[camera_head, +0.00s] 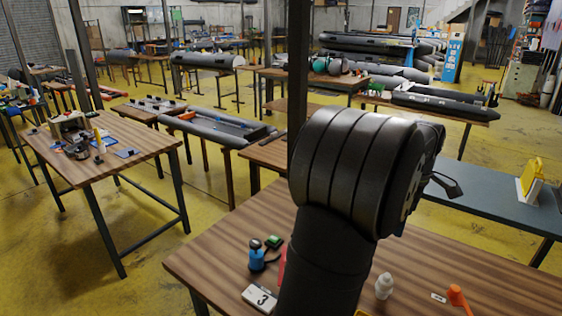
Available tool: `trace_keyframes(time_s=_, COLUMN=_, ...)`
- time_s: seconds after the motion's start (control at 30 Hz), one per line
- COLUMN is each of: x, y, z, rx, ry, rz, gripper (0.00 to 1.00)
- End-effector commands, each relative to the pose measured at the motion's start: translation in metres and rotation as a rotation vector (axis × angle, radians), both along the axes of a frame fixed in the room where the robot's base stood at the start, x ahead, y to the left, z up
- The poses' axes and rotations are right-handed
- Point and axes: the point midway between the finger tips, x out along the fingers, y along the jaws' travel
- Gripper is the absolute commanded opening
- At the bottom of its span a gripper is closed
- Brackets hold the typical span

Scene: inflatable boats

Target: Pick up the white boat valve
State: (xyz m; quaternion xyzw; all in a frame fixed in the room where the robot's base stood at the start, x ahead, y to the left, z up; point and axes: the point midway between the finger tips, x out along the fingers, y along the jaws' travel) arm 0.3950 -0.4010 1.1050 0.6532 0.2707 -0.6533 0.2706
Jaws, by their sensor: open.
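A small white piece that looks like the white boat valve (384,286) stands on the near wooden table (480,268), just right of my dark arm. My arm rises from the bottom middle of the view and bends at a large ribbed joint. My gripper (445,186) shows only partly as dark finger parts behind that joint, pointing right. It is open and apart from the valve, higher in the picture. Nothing shows between the fingers, and most of the gripper is hidden by my arm.
An orange tool (457,297) and a small white tag (438,297) lie right of the valve. A blue bottle (257,256), a green item (274,241) and a number 3 card (260,299) are left of my arm. A dark post (297,70) stands behind.

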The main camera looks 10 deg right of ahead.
Motion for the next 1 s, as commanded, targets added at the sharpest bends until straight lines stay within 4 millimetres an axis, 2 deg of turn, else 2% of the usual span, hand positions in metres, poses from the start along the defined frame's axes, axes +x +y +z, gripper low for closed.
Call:
trace_keyframes(time_s=0.07, x=0.0, y=0.0, z=0.0, rx=0.0, ry=0.0, rz=0.0, gripper=0.66)
trace_keyframes(time_s=0.33, x=0.0, y=0.0, z=-0.001, rx=0.0, ry=0.0, rz=-0.006, gripper=0.66)
trace_keyframes(time_s=0.47, x=0.0, y=0.0, z=-0.003, rx=0.0, ry=0.0, rz=-0.092, gripper=0.66)
trace_keyframes(time_s=0.57, x=0.0, y=0.0, z=-0.007, rx=0.0, ry=0.0, rz=-0.245, gripper=0.66)
trace_keyframes(time_s=1.0, x=-0.001, y=0.001, z=-0.028, rx=0.0, ry=0.002, rz=-1.171, gripper=0.66)
